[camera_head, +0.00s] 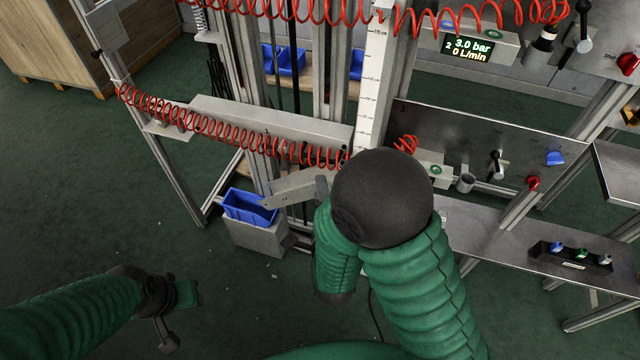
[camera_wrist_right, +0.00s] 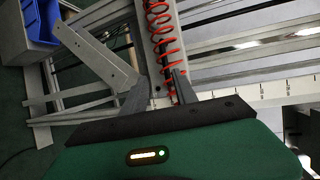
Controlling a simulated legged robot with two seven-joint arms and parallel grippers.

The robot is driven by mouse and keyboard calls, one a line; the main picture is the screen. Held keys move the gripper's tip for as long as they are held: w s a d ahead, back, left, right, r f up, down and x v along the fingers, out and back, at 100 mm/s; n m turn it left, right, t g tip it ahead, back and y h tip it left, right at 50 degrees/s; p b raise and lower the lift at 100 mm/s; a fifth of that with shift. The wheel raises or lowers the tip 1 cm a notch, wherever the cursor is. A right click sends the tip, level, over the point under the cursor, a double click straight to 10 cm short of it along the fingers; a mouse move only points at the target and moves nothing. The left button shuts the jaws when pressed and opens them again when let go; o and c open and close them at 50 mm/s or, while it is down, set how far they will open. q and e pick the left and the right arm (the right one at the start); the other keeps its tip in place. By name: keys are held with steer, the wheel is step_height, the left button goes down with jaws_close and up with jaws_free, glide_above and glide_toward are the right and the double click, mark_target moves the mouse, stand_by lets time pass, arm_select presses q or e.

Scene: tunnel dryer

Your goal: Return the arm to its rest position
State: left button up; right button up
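My right arm rises from the bottom centre of the head view, with its dark round joint in front of the rig. My right gripper is mostly hidden behind that joint; a dark finger (camera_head: 321,188) shows beside a pale metal bar. In the right wrist view my right gripper (camera_wrist_right: 160,84) has its two dark fingers apart, with nothing between them; a red coiled hose (camera_wrist_right: 160,35) runs behind the gap. My left arm comes in low at the left of the head view, and its gripper (camera_head: 166,335) is small and dark over the floor.
A pale angled bar (camera_head: 296,188) lies close to the right gripper. A blue bin (camera_head: 248,207) stands on a grey box. Red coiled hose (camera_head: 220,128) crosses the frame. A metal shelf (camera_head: 490,240) stands at right. Green floor around the left arm is clear.

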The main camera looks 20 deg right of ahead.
steer(key=s+d+f+n+g+y, duration=0.25)
steer(key=s+n+g, duration=0.45)
steer(key=n, duration=0.4)
steer(key=s+d+f+n+g+y, duration=0.1)
steer(key=s+d+f+n+g, duration=0.1)
steer(key=s+d+n+g, duration=0.55)
steer(key=s+a+r+n+t+p, duration=0.1)
steer(key=a+r+p, duration=0.3)
steer(key=r+p, duration=1.1)
steer(key=shift+n+t, duration=0.35)
steer(key=shift+n, duration=0.4)
steer(key=shift+s+h, duration=0.1)
steer(key=shift+h, duration=0.15)
